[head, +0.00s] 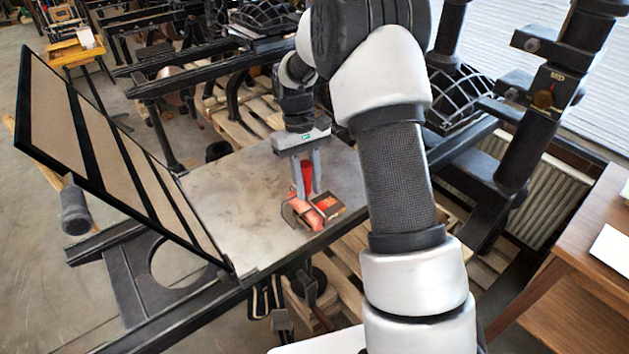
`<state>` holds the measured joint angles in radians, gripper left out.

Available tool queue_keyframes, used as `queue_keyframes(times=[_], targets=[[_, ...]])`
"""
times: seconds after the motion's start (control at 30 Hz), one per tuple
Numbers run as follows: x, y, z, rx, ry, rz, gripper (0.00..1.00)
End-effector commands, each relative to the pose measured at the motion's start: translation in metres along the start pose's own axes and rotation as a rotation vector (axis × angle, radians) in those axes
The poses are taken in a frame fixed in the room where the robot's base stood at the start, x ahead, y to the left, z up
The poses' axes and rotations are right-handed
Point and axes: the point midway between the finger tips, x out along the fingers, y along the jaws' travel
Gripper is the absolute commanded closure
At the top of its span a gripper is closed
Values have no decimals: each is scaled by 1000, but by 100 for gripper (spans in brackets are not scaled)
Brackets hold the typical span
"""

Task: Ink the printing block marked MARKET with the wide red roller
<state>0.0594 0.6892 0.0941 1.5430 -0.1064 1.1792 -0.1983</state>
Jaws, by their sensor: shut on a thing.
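My gripper (306,183) points down over the flat grey press bed (230,205). It is shut on the red handle of a roller (308,214). The roller's salmon-red cylinder and dark frame are low, at the front right part of the bed. A small dark block with a reddish-brown face (332,204) is right beside or under the roller's right end. I cannot tell whether the roller touches it. No lettering on it is readable, so MARKET cannot be made out.
A black-barred frame (110,150) stands tilted up at the bed's left edge. My own arm covers the bed's right side. Other dark presses (200,60) stand behind, and a wooden table (580,280) is at the right. The bed's left and middle are bare.

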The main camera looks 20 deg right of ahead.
Motion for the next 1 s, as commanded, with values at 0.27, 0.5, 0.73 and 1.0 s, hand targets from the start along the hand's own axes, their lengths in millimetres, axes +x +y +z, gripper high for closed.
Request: queue_keyframes(times=[0.27, 0.5, 0.73, 1.0], targets=[[1, -6, 1, 1, -1, 0, 94], [-3, -6, 2, 1, 0, 0, 94], [-20, -6, 6, 1, 1, 1, 94], [-40, -7, 11, 0, 2, 1, 94]])
